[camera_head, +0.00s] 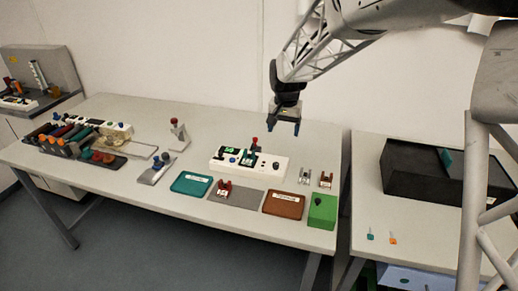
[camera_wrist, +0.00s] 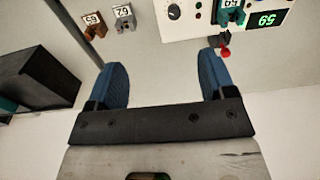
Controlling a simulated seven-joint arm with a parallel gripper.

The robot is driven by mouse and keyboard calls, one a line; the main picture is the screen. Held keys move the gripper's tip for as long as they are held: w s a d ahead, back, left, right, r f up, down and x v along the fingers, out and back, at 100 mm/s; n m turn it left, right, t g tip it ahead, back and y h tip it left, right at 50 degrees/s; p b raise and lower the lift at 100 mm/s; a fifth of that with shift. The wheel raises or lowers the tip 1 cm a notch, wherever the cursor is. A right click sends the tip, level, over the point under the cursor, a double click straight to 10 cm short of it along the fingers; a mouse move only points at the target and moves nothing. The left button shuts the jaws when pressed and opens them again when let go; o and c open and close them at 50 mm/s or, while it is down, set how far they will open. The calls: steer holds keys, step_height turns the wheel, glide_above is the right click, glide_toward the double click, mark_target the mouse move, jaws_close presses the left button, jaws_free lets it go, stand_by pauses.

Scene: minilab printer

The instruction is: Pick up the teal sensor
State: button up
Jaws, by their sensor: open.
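A teal sensor (camera_head: 249,155) with a pale label sits on the white instrument box (camera_head: 270,166), near its green display. In the wrist view the teal sensor (camera_wrist: 232,13) is at the top right, partly cut off by the picture's edge, on the white instrument (camera_wrist: 190,28) beside a lit green display. My gripper (camera_head: 284,129) hangs above the table, to the right of the sensor and apart from it. In the wrist view its two blue fingers (camera_wrist: 163,62) are spread wide with nothing between them.
A grey sensor (camera_head: 305,176) and a brown sensor (camera_head: 326,179) stand right of the instrument. A black box (camera_head: 420,174) stands on the right table.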

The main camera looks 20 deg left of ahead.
glide_toward(249, 158)
steer(key=shift+w+a+g, duration=0.1)
steer(key=shift+a+g, duration=0.15)
steer(key=shift+g, duration=0.05)
steer(key=shift+f, duration=1.3)
steer(key=shift+d+f, duration=0.15)
steer(key=shift+f, duration=2.45)
steer(key=c, duration=1)
